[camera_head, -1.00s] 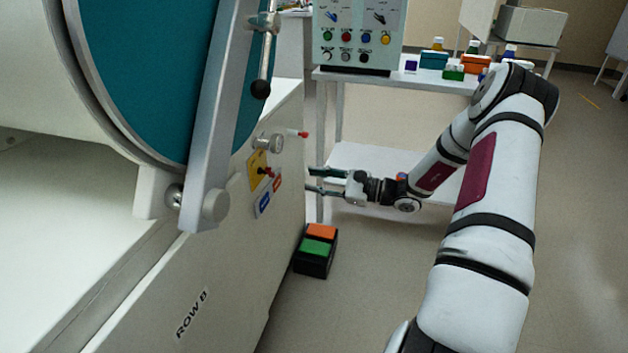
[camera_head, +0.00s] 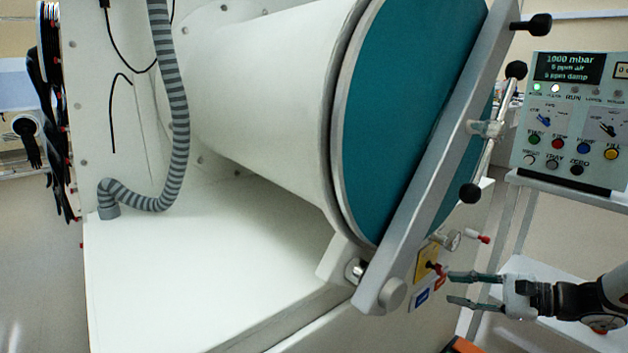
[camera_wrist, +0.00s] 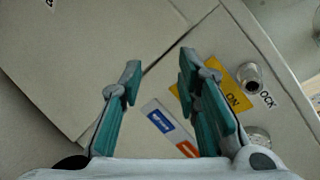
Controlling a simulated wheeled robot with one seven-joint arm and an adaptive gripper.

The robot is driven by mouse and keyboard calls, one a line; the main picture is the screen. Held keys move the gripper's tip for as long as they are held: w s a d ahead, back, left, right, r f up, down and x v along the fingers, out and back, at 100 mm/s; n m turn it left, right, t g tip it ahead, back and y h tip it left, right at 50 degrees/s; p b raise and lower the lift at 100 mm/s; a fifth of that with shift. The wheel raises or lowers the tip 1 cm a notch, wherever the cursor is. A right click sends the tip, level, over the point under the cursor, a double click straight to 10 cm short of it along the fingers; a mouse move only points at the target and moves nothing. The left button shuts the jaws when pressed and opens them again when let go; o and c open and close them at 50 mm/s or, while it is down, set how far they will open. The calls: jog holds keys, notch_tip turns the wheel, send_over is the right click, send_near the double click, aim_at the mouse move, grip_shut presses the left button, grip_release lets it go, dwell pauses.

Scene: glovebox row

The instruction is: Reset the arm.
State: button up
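My gripper (camera_head: 462,289) is at the lower right in the head view, its two fingers apart and pointing left at the front panel of the glovebox. It is open with nothing between its fingers. In the wrist view my gripper (camera_wrist: 160,80) shows both teal fingers spread, with the panel behind them. My arm (camera_head: 605,305) enters from the right edge; most of it is out of the picture. A yellow plate (camera_head: 427,262) with a red-tipped switch sits on the panel just beyond the fingertips, and a blue label (camera_head: 422,297) is below it. I cannot tell whether a fingertip touches the panel.
The large chamber door (camera_head: 405,120), teal with a grey bar, fills the middle. A black-knobbed lever (camera_head: 470,192) hangs from it. A control box (camera_head: 572,125) stands at the right. A ribbed hose (camera_head: 176,110) runs at the left. An orange button (camera_head: 462,346) shows at the bottom edge.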

jog(key=s+a+r+n+g+h, duration=0.65)
jog(key=s+a+r+n, duration=0.25)
jog(key=s+a, duration=0.35)
jog(key=s+a+r+n+t+h, duration=0.1)
jog(key=s+r+n+t+h, duration=0.15)
jog(key=s+r+n, duration=0.35)
jog(key=s+r+n+t+h, duration=0.1)
jog(key=s+r+n+h, duration=0.15)
jog(key=s, duration=0.45)
jog(key=s+f+g, duration=0.3)
jog(key=s+g, duration=0.2)
jog(key=s, duration=0.7)
notch_tip(320, 180, up, 24)
jog(key=t+p, duration=0.3)
jog(key=p, duration=2)
jog(key=shift+d+m+t+h, duration=0.15)
jog(key=shift+m+t+h, duration=0.2)
jog(key=shift+t+h, duration=0.1)
jog(key=shift+w+f, duration=0.1)
jog(key=shift+w, duration=0.05)
